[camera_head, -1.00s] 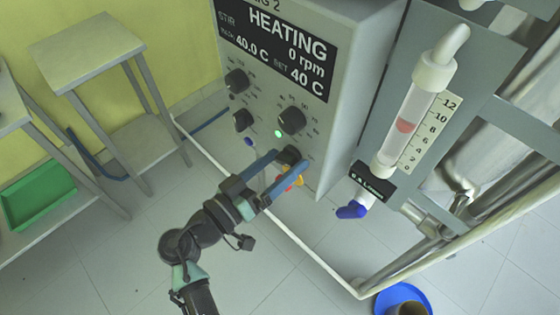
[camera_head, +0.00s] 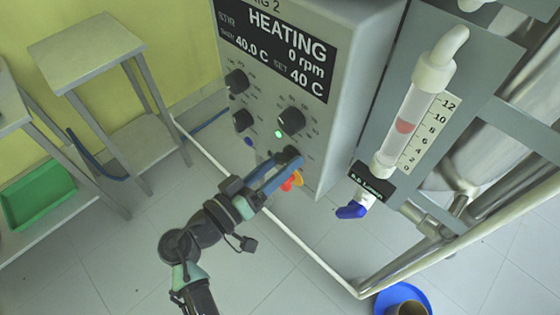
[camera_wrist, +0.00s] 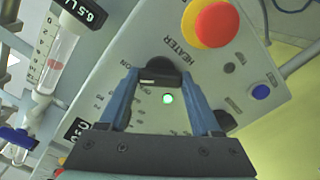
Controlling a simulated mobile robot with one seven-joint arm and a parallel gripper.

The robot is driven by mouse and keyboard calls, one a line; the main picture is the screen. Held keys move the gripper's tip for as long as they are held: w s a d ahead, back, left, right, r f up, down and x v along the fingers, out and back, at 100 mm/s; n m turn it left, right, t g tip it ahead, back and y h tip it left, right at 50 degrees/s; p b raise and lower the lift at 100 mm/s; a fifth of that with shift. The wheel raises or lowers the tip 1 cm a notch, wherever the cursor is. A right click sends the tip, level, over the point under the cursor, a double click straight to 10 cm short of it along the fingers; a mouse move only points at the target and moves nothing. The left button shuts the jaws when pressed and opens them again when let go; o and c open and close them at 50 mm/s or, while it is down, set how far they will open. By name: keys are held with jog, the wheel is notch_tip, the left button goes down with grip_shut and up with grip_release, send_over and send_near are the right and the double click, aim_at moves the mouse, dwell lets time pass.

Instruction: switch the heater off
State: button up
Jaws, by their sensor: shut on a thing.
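The heater knob (camera_wrist: 162,69) is a dark round knob under the printed word HEATER on the grey control box (camera_head: 345,60). In the wrist view it sits between the blue fingertips of my gripper (camera_wrist: 159,78). In the head view my gripper (camera_head: 283,163) is shut on this knob at the lower part of the panel, and the fingers partly hide it. A small green lamp near the knob is lit (camera_head: 279,134). The display (camera_head: 275,48) reads HEATING, 0 rpm, 40.0 C and SET 40 C.
A red and yellow emergency button (camera_wrist: 211,23) is close beside the knob. Other dark knobs (camera_head: 291,120) and a blue button (camera_wrist: 260,92) are on the panel. A glass tube with a scale (camera_head: 410,120) hangs to the right. A white rail runs below.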

jog(key=n+p, duration=0.2)
jog(key=n, duration=0.4)
jog(key=n+p, duration=0.1)
jog(key=n, duration=0.3)
jog(key=shift+p, duration=0.35)
jog(key=shift+n, duration=0.4)
jog(key=o, duration=1.4)
jog(key=shift+s+a, duration=0.1)
jog(key=b+v, duration=0.1)
jog(key=v, duration=1.2)
